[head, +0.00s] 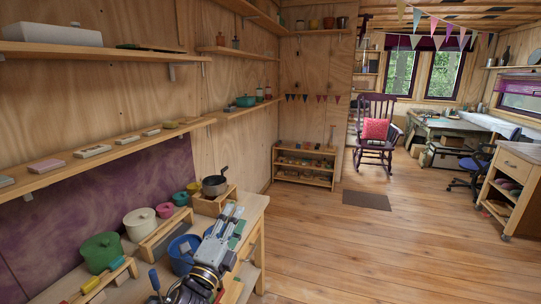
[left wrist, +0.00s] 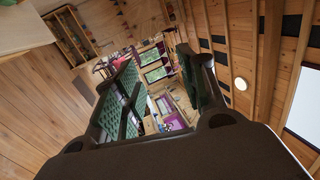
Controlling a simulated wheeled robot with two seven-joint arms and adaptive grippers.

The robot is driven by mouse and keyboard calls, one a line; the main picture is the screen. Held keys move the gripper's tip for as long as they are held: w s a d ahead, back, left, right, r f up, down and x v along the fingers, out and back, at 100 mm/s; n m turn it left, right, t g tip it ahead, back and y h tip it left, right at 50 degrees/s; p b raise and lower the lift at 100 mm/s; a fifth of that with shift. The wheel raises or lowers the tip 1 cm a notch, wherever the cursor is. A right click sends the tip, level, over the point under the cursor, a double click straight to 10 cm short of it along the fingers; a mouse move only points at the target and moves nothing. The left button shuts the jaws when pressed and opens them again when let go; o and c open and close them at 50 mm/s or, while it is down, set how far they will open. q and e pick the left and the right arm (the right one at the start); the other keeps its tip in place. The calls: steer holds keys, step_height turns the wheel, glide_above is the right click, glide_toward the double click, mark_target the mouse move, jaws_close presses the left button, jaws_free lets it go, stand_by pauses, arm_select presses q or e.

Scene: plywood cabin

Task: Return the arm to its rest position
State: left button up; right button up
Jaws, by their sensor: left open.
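My left gripper (head: 232,214) is above the right end of the workbench (head: 252,206), with its arm coming up from the bottom of the head view. Its fingers point away from me into the room. In the left wrist view the two green-padded fingers of the gripper (left wrist: 163,88) stand apart with nothing between them. Through the gap I see the far room, tilted on its side. My right gripper is not in view.
A blue pot (head: 181,256), a green lidded pot (head: 100,254), a white pot (head: 140,226) and a dark saucepan (head: 214,186) stand on the bench near the arm. A wall shelf (head: 105,158) runs above. The wooden floor (head: 370,250) to the right is clear.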

arm_select(q)
steer(key=s+a+f+n+g+y, duration=0.35)
steer(key=a+f+n, duration=0.2)
steer(key=f, duration=0.35)
steer(key=s+a+f+n+g+y, duration=0.2)
steer(key=a+f+n+g+y, duration=0.15)
steer(key=f+n, duration=0.45)
steer(key=s+a+f+n+g, duration=0.25)
steer(key=s+f+g, duration=0.35)
steer(key=s, duration=0.4)
steer(key=s+a+f+n+g, duration=0.1)
steer(key=s+f+n+g, duration=0.3)
steer(key=s+f, duration=0.5)
steer(key=s+f+g, duration=0.1)
steer(key=s+f, duration=0.2)
steer(key=f, duration=3)
steer(key=s+a+f, duration=0.2)
steer(key=s+f, duration=0.8)
steer(key=s, duration=0.1)
steer(key=s+a+f+g, duration=0.1)
steer(key=s+a+f, duration=0.1)
steer(key=s+f, duration=0.7)
steer(key=shift+s+f, duration=0.35)
steer(key=shift+s, duration=0.9)
